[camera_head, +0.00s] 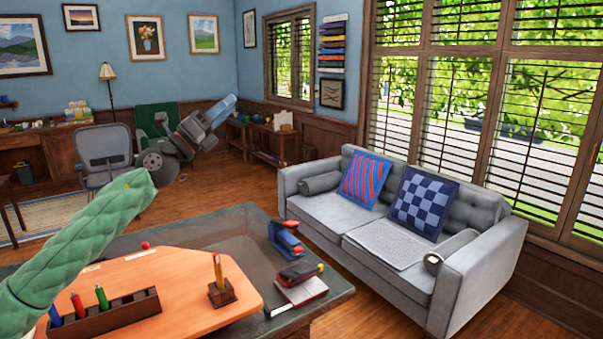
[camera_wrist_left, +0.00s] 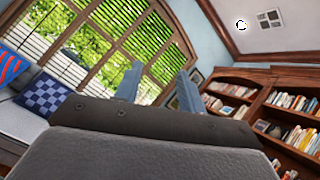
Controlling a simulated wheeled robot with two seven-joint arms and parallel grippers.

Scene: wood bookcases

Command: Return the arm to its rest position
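My left arm (camera_head: 85,240), in a green quilted sleeve, comes in from the lower left of the head view and reaches up over the desk's far side. My left gripper (camera_head: 228,104) is raised at its end, grey with blue-grey fingers, clear of the desk. In the left wrist view the two fingers of the gripper (camera_wrist_left: 160,72) stand apart with nothing between them, so it is open and empty. The right gripper is in neither view.
Below the arm is a desk (camera_head: 190,232) with an orange board (camera_head: 180,285), a pen holder (camera_head: 105,312), a pencil block (camera_head: 221,294) and staplers (camera_head: 287,238). A grey sofa (camera_head: 460,290) stands right. A grey chair (camera_head: 104,150) stands behind. The air around the gripper looks free.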

